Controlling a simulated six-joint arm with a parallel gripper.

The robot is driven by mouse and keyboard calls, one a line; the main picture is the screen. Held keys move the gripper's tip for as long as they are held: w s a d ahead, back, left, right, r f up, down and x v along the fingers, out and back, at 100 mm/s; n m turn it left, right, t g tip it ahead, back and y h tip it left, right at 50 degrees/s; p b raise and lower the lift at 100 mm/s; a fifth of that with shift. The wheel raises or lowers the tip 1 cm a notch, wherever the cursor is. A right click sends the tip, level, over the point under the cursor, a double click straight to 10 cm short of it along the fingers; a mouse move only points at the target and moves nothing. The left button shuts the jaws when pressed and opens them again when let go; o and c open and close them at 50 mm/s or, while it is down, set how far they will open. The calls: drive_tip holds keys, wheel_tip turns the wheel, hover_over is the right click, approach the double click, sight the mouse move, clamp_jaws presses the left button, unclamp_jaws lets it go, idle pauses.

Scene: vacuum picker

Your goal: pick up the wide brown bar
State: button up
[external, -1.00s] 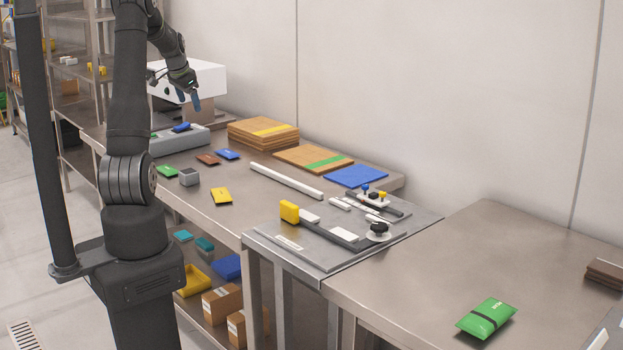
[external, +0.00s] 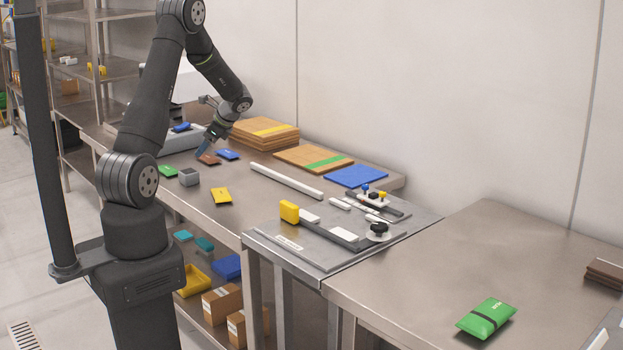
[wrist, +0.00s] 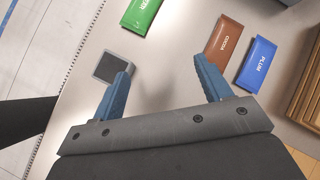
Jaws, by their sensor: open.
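A flat brown bar with pale lettering (external: 210,160) lies on the metal table between a green packet (external: 167,171) and a blue packet (external: 228,154). In the wrist view the brown bar (wrist: 223,41) lies up and right of my gripper (wrist: 163,63), beside the tip of the right finger. My gripper (external: 203,150) is open, with blue fingers spread and nothing between them. In the external view it is just left of the bar, and I cannot tell its exact height. The bar's lower left end is close to or behind the right finger.
A small grey block (wrist: 113,68) is beside the left finger; it also shows in the external view (external: 189,177). A yellow packet (external: 221,196) lies nearer the front edge. Stacked wooden boards (external: 264,133) stand behind the blue packet. Dark brown slabs (external: 606,272) lie far right.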

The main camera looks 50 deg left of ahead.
drive_tip(key=w+d+m+t+y, duration=0.1)
drive_tip(key=w+d+m+y, duration=0.1)
drive_tip(key=w+d+f+m+t+y, duration=0.1)
drive_tip(key=w+m+y, duration=0.1)
drive_tip(key=w+m, duration=0.1)
drive_tip(key=w+d+f+m+t+y, duration=0.1)
drive_tip(key=w+d+m+y, duration=0.1)
drive_tip(key=w+m, duration=0.1)
drive_tip(key=shift+d, duration=0.3)
drive_tip(key=shift+a, duration=0.15)
approach(208, 157)
drive_tip(key=x, duration=0.2)
drive_tip(key=shift+w+a+r, duration=0.1)
drive_tip(key=shift+w+a, duration=0.1)
drive_tip(key=shift+a, duration=0.15)
drive_tip(key=x, duration=0.5)
drive_tip(key=shift+s+f, duration=0.25)
drive_tip(key=shift+f, duration=0.1)
drive_tip(key=c, duration=1.1)
